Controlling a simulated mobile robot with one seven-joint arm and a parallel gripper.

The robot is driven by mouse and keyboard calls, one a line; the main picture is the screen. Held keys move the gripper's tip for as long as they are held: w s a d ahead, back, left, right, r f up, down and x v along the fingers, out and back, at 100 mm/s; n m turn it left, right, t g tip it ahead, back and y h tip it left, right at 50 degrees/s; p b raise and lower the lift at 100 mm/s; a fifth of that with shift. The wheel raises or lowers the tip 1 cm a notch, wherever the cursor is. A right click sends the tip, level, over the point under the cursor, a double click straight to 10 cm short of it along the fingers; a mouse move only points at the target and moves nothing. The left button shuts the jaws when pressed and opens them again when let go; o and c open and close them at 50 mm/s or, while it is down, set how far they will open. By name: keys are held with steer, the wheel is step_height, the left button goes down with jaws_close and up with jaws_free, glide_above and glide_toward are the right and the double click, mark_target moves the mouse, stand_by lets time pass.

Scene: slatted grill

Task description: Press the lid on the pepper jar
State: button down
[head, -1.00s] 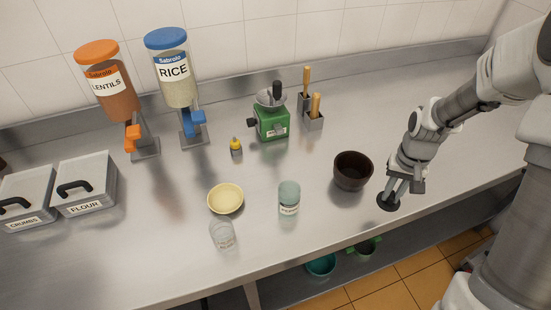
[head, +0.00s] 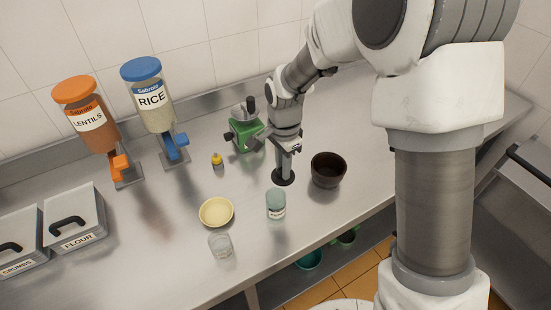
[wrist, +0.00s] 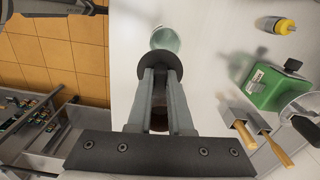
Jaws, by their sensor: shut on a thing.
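The pepper jar (head: 276,203), pale green with a white label, stands upright on the steel counter. It also shows in the wrist view (wrist: 166,38), partly hidden behind the lid. The lid (head: 284,178) is a flat dark disc. My gripper (head: 284,168) is shut on it and holds it roughly level, just behind the jar in the head view. In the wrist view the lid (wrist: 158,66) sits at the tips of my gripper (wrist: 159,76) and overlaps the jar's edge in the picture. The lid and jar look apart; the exact height between them is unclear.
A dark brown bowl (head: 328,172) stands close right of the lid. A yellow bowl (head: 216,212) and a clear glass (head: 220,246) are left of the jar. A green grinder (head: 243,135) and small yellow-topped bottle (head: 217,160) stand behind. The counter's front edge is near the jar.

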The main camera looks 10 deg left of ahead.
mark_target(276, 178)
steer(key=shift+s+a+r+m, duration=0.15)
steer(key=shift+a+r+m, duration=0.1)
steer(key=shift+a, duration=0.2)
steer(key=shift+s+a+r+m, duration=0.1)
steer(key=shift+a+r+m, duration=0.15)
steer(key=shift+a, duration=0.2)
steer(key=shift+f, duration=0.1)
step_height(276, 178, down, 7)
steer(key=b, duration=0.6)
steer(key=shift+f+b, duration=0.95)
steer(key=shift+b, duration=0.05)
stand_by(1.3)
steer(key=c, duration=0.8)
jaws_free()
steer(key=shift+o, duration=0.2)
step_height(276, 178, up, 18)
steer(key=shift+f, duration=0.2)
